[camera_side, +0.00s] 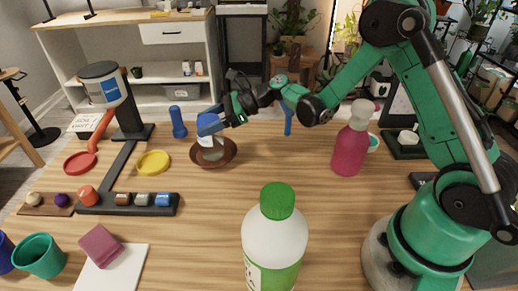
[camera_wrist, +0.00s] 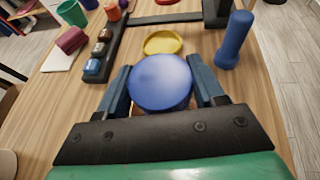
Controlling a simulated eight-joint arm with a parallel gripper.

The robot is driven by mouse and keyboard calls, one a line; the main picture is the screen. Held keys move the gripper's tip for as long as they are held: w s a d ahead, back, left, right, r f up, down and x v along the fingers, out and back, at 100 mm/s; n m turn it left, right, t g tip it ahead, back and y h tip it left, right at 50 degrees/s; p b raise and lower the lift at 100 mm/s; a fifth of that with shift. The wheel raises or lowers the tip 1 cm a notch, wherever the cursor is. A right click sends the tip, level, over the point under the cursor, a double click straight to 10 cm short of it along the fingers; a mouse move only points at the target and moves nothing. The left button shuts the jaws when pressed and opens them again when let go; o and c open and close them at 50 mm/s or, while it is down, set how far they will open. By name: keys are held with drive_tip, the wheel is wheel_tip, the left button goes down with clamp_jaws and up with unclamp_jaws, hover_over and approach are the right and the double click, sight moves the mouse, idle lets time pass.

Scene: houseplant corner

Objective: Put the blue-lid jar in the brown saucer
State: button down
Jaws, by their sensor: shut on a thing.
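The blue-lid jar (camera_side: 210,139) is upright over the brown saucer (camera_side: 231,154). Its pale body overlaps the inside of the saucer in the side view; I cannot tell whether its base touches the saucer. My gripper (camera_side: 213,121) is shut on the jar near its lid, coming in from the right. In the wrist view the round blue lid (camera_wrist: 160,82) lies between the two blue fingers of my gripper (camera_wrist: 161,88).
A blue cylinder (camera_side: 178,122) stands just left of the saucer, with a yellow dish (camera_side: 153,163) nearby. A pink bottle (camera_side: 351,140) stands to the right. A green-capped bottle (camera_side: 275,238) stands in front. The table between the saucer and the front bottle is clear.

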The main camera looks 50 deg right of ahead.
drive_tip(key=shift+c, duration=0.5)
unclamp_jaws()
drive_tip(key=shift+r, duration=0.2)
drive_tip(key=v, duration=0.5)
wheel_tip(320, 180, up, 7)
drive_tip(key=s+f+n+h, duration=0.1)
drive_tip(key=s+n+h, duration=0.4)
drive_tip(key=n, duration=0.7)
drive_tip(key=s+d+f+n+h, duration=0.1)
drive_tip(key=s+n+h, duration=0.5)
drive_tip(key=s+n, duration=0.3)
drive_tip(key=shift+s+f+n+g, duration=0.3)
drive_tip(key=shift+s+f+n, duration=0.1)
drive_tip(key=shift+n, duration=1.6)
